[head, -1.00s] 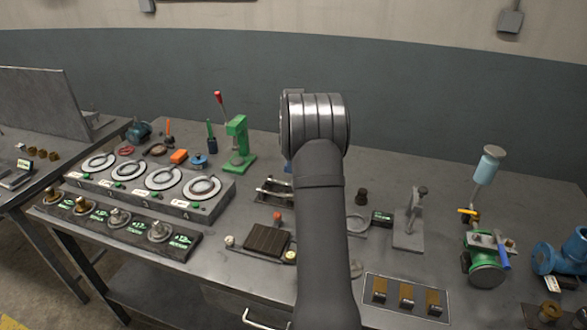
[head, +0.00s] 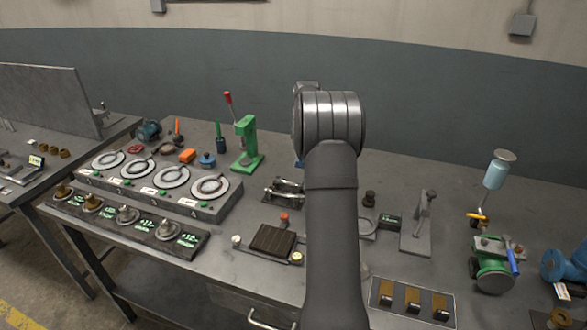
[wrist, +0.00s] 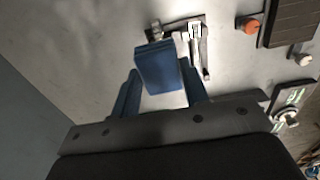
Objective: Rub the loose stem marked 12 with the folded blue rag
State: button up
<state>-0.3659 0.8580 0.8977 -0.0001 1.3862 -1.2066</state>
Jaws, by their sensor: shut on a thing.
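My gripper (wrist: 160,90) has blue fingers and is shut on the folded blue rag (wrist: 157,68), a flat blue block between the fingertips in the wrist view. Below the rag is a dark cradle with a silver metal piece (wrist: 194,38) lying on it, partly hidden by the rag; I cannot tell whether they touch. The cradle (head: 283,192) also shows in the head view, left of my arm. Several brass and grey stems, such as the rightmost stem (head: 168,229), stand in a black rack at the front left. I cannot read which is marked 12.
A grey box with round dials (head: 172,176) and a green press (head: 247,145) stand left of my arm. A ribbed dark pad (head: 272,240) lies in front of the cradle. At right are a metal stand (head: 418,230), a tray of brown blocks (head: 413,298) and green and blue valves (head: 492,268).

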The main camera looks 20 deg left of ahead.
jog(key=shift+d+f, duration=0.15)
jog(key=shift+f, duration=3.6)
jog(key=shift+a+f, duration=0.2)
jog(key=shift+a, duration=1.7)
jog(key=shift+d, duration=1.95)
jog(key=shift+r, duration=3.95)
